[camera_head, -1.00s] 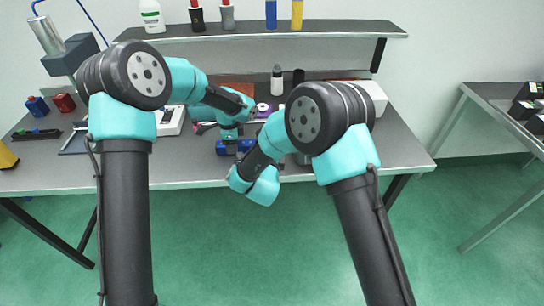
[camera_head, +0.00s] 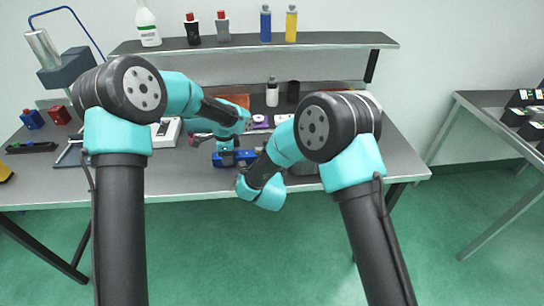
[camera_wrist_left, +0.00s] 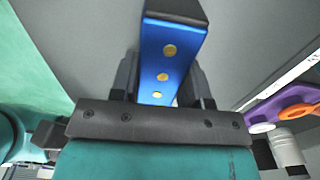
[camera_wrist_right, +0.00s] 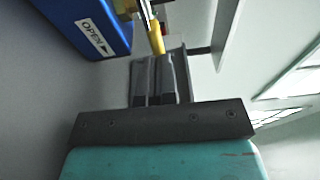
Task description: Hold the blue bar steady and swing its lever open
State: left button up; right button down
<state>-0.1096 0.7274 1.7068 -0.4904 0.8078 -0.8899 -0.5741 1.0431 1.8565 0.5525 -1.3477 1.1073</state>
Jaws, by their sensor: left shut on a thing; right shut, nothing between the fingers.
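The blue bar (camera_head: 245,156) lies near the front edge of the grey bench in the head view. My left gripper (camera_head: 228,155) comes down on it from above. In the left wrist view the bar (camera_wrist_left: 180,65), with gold round spots, sits between the fingers of my left gripper (camera_wrist_left: 162,88), which are shut on it. In the right wrist view the bar (camera_wrist_right: 88,22) carries a white OPEN label with an arrow. A yellow lever (camera_wrist_right: 155,36) stands beside it, close to the tips of my shut, empty right gripper (camera_wrist_right: 160,65); I cannot tell whether they touch.
A purple part (camera_wrist_left: 280,105) lies beyond the bar. A shelf (camera_head: 250,43) with several bottles runs along the back. Small red and blue items sit at the bench's left.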

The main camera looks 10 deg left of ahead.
jog(key=shift+s, duration=0.1)
jog(key=s+d, duration=0.3)
jog(key=s, duration=1)
jog(key=shift+s, duration=0.25)
pick_arm(q)
jog(key=o, duration=1.1)
jog(key=shift+o, duration=0.2)
jog(key=shift+r, duration=0.1)
notch_tip(320, 180, up, 12)
